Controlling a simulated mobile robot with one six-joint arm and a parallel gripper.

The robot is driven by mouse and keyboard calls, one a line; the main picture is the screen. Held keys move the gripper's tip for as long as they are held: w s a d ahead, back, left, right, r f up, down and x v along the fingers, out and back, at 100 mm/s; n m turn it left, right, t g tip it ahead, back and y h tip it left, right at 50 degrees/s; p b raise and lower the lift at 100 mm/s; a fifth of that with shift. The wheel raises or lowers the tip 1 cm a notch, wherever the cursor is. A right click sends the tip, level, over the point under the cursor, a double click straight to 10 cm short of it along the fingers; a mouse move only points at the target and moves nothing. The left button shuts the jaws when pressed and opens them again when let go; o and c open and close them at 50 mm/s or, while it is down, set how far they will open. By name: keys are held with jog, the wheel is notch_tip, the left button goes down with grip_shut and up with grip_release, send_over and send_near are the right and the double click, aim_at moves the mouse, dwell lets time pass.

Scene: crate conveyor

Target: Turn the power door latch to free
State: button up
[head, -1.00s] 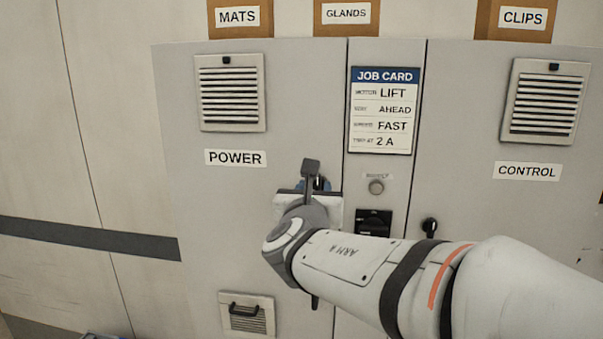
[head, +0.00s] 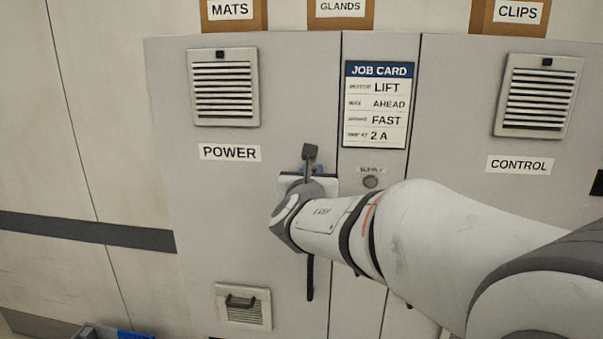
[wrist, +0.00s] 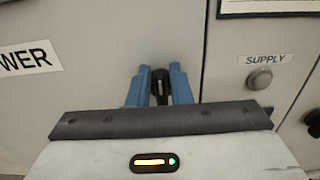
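The power door latch (wrist: 160,86) is a small dark handle on the grey cabinet door, upright in the wrist view. It lies between the two blue fingers of my gripper (wrist: 159,80). The fingers stand apart, one on each side of it; I cannot tell whether either touches it.
A SUPPLY button (wrist: 260,78) sits on the narrow panel right of the door. The job card (head: 376,105) is above it. The CONTROL door (head: 500,120) is farther right. Boxes, among them MATS (head: 232,12), stand on top.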

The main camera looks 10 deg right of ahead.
grip_shut()
jog(key=shift+f+b, duration=0.1)
jog(key=shift+b, duration=0.3)
jog(key=shift+s+d+f+m+b, duration=0.1)
jog(key=shift+d+f+m+b, duration=0.3)
jog(key=shift+m+b, duration=3.25)
jog(key=shift+s+d+f+m+b, duration=0.15)
jog(key=shift+d+f+m+b, duration=0.25)
jog(key=shift+m+b, duration=3.25)
jog(key=shift+s+d+f+m+b, duration=0.1)
jog(key=shift+d+f+m+b, duration=0.3)
jog(key=shift+m+b, duration=3.2)
jog(key=n+b, duration=0.3)
jog(key=b, duration=0.1)
jog(key=shift+n, duration=0.4)
jog(key=shift+o, duration=1.9)
grip_release()
jog(key=shift+r, duration=0.1)
